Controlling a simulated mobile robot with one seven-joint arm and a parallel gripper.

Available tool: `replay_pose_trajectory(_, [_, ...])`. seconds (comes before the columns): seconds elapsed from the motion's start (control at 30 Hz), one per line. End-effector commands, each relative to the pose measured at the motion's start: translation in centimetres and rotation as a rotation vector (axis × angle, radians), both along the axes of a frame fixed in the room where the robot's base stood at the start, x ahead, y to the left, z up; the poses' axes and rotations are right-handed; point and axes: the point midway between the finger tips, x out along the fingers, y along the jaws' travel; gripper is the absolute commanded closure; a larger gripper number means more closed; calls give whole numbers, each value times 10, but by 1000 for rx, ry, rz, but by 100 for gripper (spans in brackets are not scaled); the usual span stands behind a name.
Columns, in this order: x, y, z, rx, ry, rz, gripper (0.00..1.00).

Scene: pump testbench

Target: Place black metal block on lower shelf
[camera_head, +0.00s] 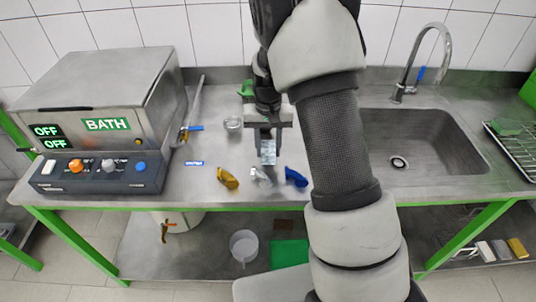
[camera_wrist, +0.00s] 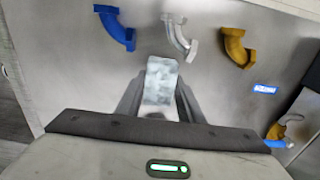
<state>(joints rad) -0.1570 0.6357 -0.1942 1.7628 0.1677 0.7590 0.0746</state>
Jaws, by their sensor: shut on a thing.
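My gripper (camera_head: 268,142) is above the steel countertop (camera_head: 215,170), near its front part. It is shut on a small metal block (camera_head: 268,155), which looks light grey and shiny here rather than black. In the wrist view the block (camera_wrist: 161,80) sits between the two fingers of my gripper (camera_wrist: 159,100) and sticks out past their tips. The lower shelf (camera_head: 190,255) runs under the countertop. Its middle right part is hidden behind my arm.
Yellow (camera_head: 227,178), silver (camera_head: 261,177) and blue (camera_head: 296,177) pipe elbows lie on the countertop near the gripper. The bath unit (camera_head: 100,125) stands left and the sink (camera_head: 430,140) right. A pale container (camera_head: 244,246) and green item (camera_head: 290,254) are on the lower shelf.

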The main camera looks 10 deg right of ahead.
Motion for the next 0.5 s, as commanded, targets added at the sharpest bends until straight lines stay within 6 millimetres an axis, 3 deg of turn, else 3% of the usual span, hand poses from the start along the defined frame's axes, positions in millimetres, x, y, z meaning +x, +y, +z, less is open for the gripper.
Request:
replay_pose_trajectory(0.2, [0, 0, -29, -1, 2, 0, 96])
replay_pose_trajectory(0.5, [0, 0, -32, 0, 0, 0, 96])
